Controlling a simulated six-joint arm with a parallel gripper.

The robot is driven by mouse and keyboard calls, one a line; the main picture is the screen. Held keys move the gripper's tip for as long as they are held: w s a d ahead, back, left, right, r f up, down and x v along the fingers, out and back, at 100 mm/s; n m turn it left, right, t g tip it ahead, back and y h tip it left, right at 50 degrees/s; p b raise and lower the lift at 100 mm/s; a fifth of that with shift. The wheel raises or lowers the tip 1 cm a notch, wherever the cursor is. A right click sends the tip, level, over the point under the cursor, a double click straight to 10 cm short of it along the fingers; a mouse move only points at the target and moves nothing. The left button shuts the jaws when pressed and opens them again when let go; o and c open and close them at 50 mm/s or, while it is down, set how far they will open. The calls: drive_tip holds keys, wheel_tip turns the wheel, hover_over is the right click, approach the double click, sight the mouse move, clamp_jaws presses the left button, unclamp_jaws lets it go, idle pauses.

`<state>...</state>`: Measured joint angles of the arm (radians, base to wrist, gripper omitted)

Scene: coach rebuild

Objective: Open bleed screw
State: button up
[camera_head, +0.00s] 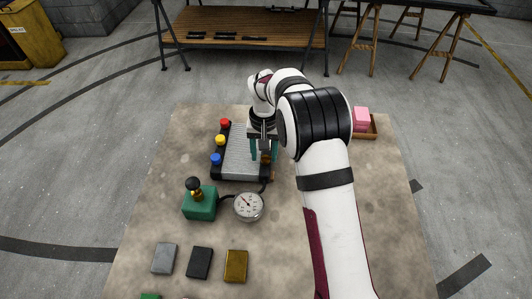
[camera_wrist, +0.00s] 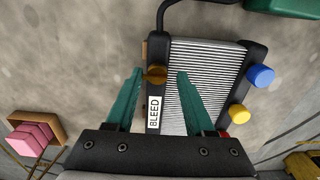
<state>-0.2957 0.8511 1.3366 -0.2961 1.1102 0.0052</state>
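The bleed screw (camera_wrist: 155,74), a brass-coloured knob, sits on the black end tank of the grey finned radiator (camera_wrist: 205,85), near a white BLEED label (camera_wrist: 154,111). In the head view the screw (camera_head: 266,158) shows low between my fingers, on the right side of the radiator (camera_head: 238,152). My gripper (camera_wrist: 160,74) has two green fingers standing apart, one on each side of the screw. The left finger is close to the screw; a gap shows on the right. In the head view my gripper (camera_head: 264,154) points down over the radiator's right edge.
Red (camera_head: 225,123), yellow (camera_head: 220,140) and blue (camera_head: 216,159) caps line the radiator's left side. A green pump block (camera_head: 200,205) and gauge (camera_head: 248,207) stand in front, joined by a black hose. Several small blocks lie nearer. A wooden tray (camera_head: 372,131) holds pink blocks (camera_head: 361,118).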

sight(265, 156)
drive_tip(key=shift+o, duration=1.1)
wheel_tip(265, 156, up, 16)
drive_tip(key=shift+f, duration=0.1)
